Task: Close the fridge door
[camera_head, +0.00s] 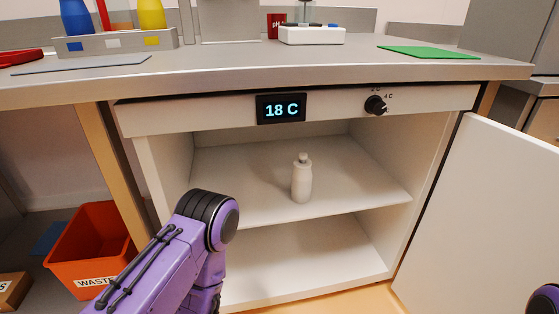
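The fridge (160,158) sits under the bench, with a white body and two interior levels. Its display (281,109) reads 18 C, and a black knob (376,105) is to the right of it. The white fridge door (490,220) stands wide open on the right, hinged at the right side. A white bottle (302,180) stands upright on the upper shelf. My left arm shows in front of the fridge's lower left, but its gripper is out of view. Only a small piece of my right arm shows at the lower right corner, and its gripper is out of view.
An orange waste bin (92,242) and a cardboard box (14,290) stand on the floor at left.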

